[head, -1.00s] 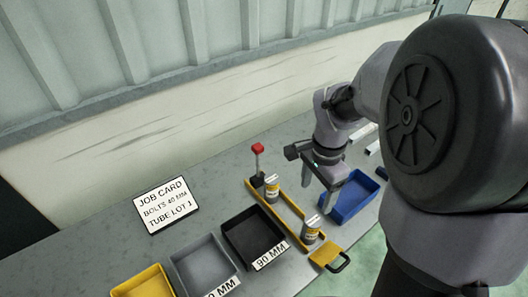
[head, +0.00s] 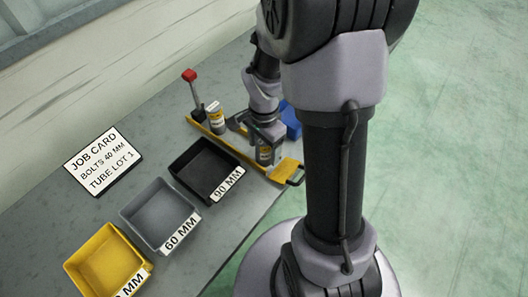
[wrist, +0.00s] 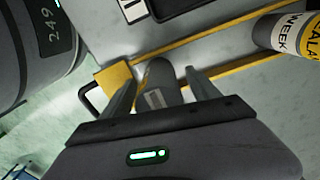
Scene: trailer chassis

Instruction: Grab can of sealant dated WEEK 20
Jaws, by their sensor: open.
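Two sealant cans with yellow and white labels stand in a yellow-edged tray (head: 233,146). The rear can (head: 216,121) is near the red-topped lever; in the wrist view a can (wrist: 284,34) at upper right reads "WEEK", its number cut off. The front can (head: 264,154) is near the tray's yellow handle end. My gripper (wrist: 160,76) is open, its fingers on either side of a grey can-like object (wrist: 163,84), which appears to be the front can. Its label text is not readable. In the head view my gripper (head: 264,143) is down at the front can, partly covering it.
Black (head: 203,168), grey (head: 160,214) and yellow (head: 106,262) bins line the bench left of the tray. A job card (head: 103,161) lies behind them. A red-topped lever (head: 190,77) rises by the tray. A blue bin (head: 291,121) is partly hidden behind my arm.

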